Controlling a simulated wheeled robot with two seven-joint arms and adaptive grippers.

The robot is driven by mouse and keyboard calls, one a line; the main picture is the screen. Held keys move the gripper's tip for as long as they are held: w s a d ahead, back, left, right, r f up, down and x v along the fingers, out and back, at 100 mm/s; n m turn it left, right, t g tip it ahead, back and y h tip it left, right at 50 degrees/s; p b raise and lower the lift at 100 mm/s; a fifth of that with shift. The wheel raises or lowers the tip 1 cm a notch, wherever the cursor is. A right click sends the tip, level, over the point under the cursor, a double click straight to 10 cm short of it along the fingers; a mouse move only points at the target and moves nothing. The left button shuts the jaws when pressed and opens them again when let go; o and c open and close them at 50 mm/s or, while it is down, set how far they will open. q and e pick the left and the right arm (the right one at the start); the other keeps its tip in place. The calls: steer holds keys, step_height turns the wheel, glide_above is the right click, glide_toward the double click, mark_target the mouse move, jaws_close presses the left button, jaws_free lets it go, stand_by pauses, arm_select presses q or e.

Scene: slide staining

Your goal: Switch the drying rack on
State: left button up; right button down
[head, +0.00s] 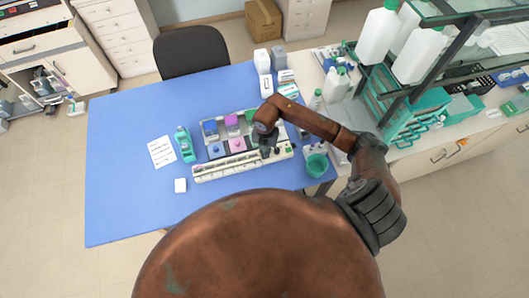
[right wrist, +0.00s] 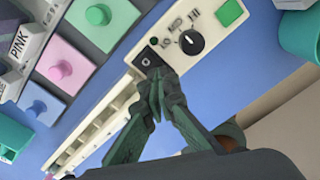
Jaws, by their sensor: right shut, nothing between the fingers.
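The drying rack (head: 228,172) is a long cream unit along the front of the staining set on the blue table. In the right wrist view its control end (right wrist: 175,35) shows a black switch (right wrist: 146,59) with a small light mark, a black round knob (right wrist: 191,42) and a green square (right wrist: 230,13). My right gripper (head: 266,153) is shut and empty over the rack's right end. In the right wrist view its fingertips (right wrist: 157,82) are at the switch's near edge; I cannot tell whether they touch. My left gripper is not in view.
Staining dishes with blue, pink and green lids (right wrist: 68,65) stand close behind the rack. A green cup (head: 316,164) stands right of it, a green bottle (head: 184,143) left. The left part of the blue table (head: 125,125) is mostly clear.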

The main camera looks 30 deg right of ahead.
steer(key=shift+f, duration=0.25)
steer(key=shift+r, duration=0.15)
steer(key=shift+r+p, duration=2.4)
steer(key=shift+r, duration=1.05)
steer(key=shift+f, duration=0.1)
